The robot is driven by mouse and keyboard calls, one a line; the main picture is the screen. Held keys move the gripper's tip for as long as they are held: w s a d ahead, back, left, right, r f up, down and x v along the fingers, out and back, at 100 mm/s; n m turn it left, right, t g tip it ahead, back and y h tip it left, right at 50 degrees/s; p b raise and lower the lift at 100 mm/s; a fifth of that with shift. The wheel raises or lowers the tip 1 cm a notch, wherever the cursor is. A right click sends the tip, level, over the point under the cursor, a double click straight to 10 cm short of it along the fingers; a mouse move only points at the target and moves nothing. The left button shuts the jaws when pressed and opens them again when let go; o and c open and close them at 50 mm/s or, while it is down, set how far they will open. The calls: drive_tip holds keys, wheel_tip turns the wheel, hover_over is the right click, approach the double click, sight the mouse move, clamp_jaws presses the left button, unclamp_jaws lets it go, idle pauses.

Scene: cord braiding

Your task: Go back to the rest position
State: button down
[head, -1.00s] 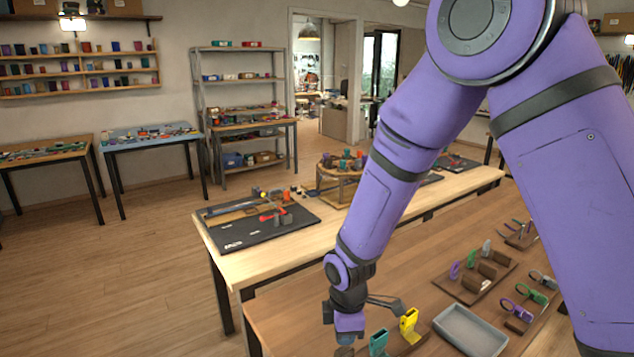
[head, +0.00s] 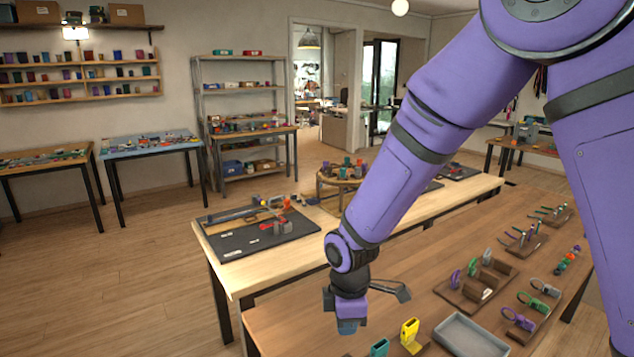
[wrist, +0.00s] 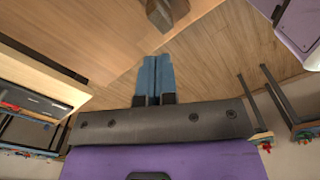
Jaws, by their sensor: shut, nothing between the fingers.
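My gripper (head: 348,327) hangs at the end of my purple arm, above the left end of the brown front table (head: 285,322) in the head view. In the wrist view its two blue fingers (wrist: 154,78) lie side by side, pressed together with nothing between them. A teal clip-like tool (head: 379,348) and a yellow one (head: 410,333) stand on the table just right of the gripper, apart from it.
A grey tray (head: 470,337) and wooden holders with purple and green tools (head: 478,280) lie to the right. Behind is a light table (head: 300,268) with a black mat (head: 222,241) and a round stand (head: 342,178). Open floor (head: 110,270) lies left.

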drive_tip(key=s+d+r+m+t, duration=0.1)
drive_tip(key=s+d+r+m, duration=0.1)
drive_tip(key=d+r+m, duration=0.6)
drive_tip(key=s+d+r+m+t, duration=0.1)
drive_tip(key=s+d+r+t, duration=0.1)
drive_tip(key=d+r, duration=0.7)
drive_tip(key=s+d+r+m+t, duration=0.1)
drive_tip(key=s+d+r+m, duration=0.2)
drive_tip(key=s+r+m, duration=0.2)
drive_tip(key=s+d+r+m+t, duration=0.1)
drive_tip(key=s+d+r+m, duration=0.3)
drive_tip(key=s, duration=0.5)
drive_tip(key=shift+s+d+r+m, duration=0.3)
drive_tip(key=shift+r+m, duration=0.1)
drive_tip(key=shift+r, duration=0.55)
